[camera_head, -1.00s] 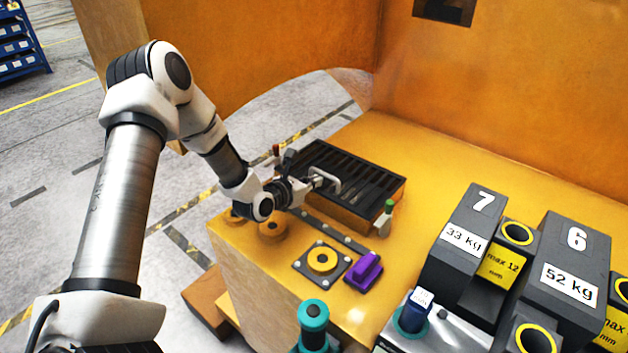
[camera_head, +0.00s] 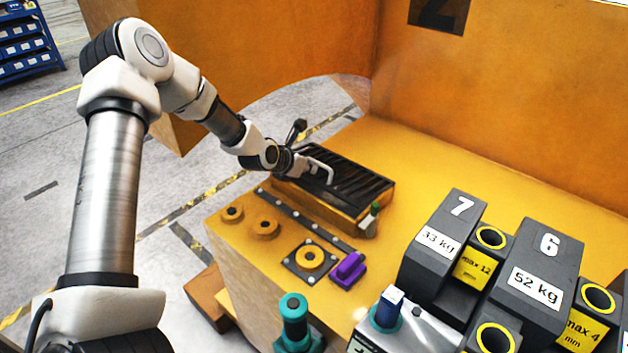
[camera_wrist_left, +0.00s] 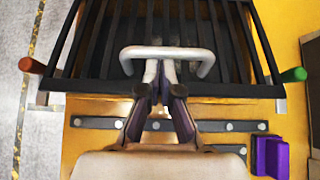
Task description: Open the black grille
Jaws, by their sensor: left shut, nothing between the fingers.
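The black grille (camera_head: 350,182) is a slatted cover lying flat over a box on the yellow bench. Its pale bar handle (camera_head: 324,170) stands up near its front edge. In the left wrist view the grille (camera_wrist_left: 110,42) fills the top, with the handle (camera_wrist_left: 165,52) across it. My left gripper (camera_head: 303,166) is shut and empty, at the handle. In the wrist view its fingertips (camera_wrist_left: 159,72) are within the handle's outline, close to the bar; I cannot tell whether they touch it. My right gripper is not in view.
A green-ended peg (camera_head: 373,210) and a red-ended peg (camera_wrist_left: 32,66) flank the grille. A riveted dark strip (camera_head: 305,219), yellow knobs (camera_head: 265,225) and a purple block (camera_head: 349,268) lie in front. Grey weights (camera_head: 540,280) stand at right. Orange walls rise behind.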

